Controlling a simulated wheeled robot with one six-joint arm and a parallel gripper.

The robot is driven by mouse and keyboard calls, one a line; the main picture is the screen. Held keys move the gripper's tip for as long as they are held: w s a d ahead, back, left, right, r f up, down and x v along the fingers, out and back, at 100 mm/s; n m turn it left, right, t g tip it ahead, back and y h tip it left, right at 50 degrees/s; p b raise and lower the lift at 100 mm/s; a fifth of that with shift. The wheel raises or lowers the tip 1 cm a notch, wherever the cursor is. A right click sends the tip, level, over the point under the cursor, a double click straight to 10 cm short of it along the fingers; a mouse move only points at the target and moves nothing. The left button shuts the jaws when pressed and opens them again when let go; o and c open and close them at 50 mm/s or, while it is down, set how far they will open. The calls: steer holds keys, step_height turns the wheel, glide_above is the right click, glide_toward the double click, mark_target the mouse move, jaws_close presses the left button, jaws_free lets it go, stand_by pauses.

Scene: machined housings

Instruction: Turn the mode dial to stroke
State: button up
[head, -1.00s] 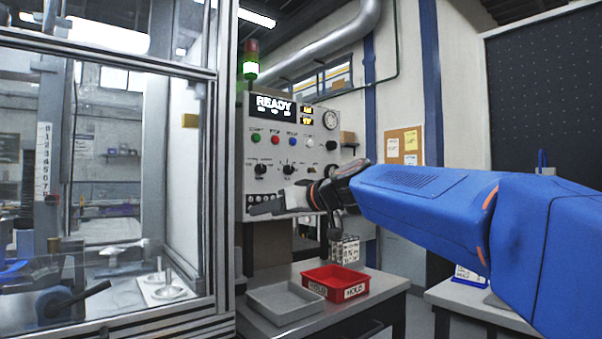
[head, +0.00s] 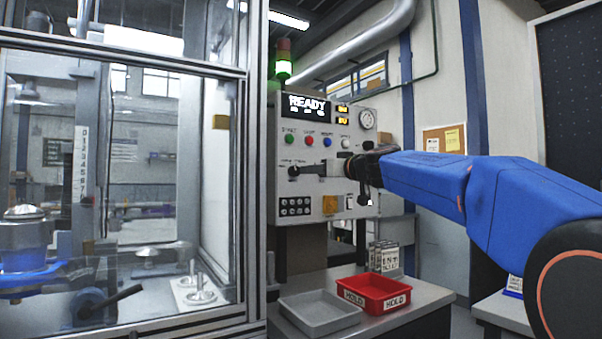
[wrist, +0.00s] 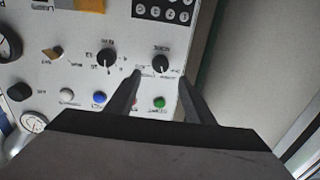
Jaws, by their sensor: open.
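The control panel (head: 318,206) stands behind the grey bench. In the wrist view the panel is upside down, with a black pointer dial (wrist: 160,64) and a second black dial (wrist: 107,57) to its left. In the head view my gripper (head: 305,171) covers much of the dial row.
Green (wrist: 159,102) and blue (wrist: 99,97) buttons lie close to my fingers. The display (head: 306,107) reads READY. A glass-fronted enclosure (head: 253,150) stands left of the panel. A grey tray (head: 320,318) and red HOLD bin (head: 375,293) sit on the bench below.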

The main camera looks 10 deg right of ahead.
mark_target(296, 171)
steer(key=x, duration=0.8)
steer(key=shift+w+a, duration=0.2)
steer(key=shift+w, duration=0.1)
steer(key=c, duration=1)
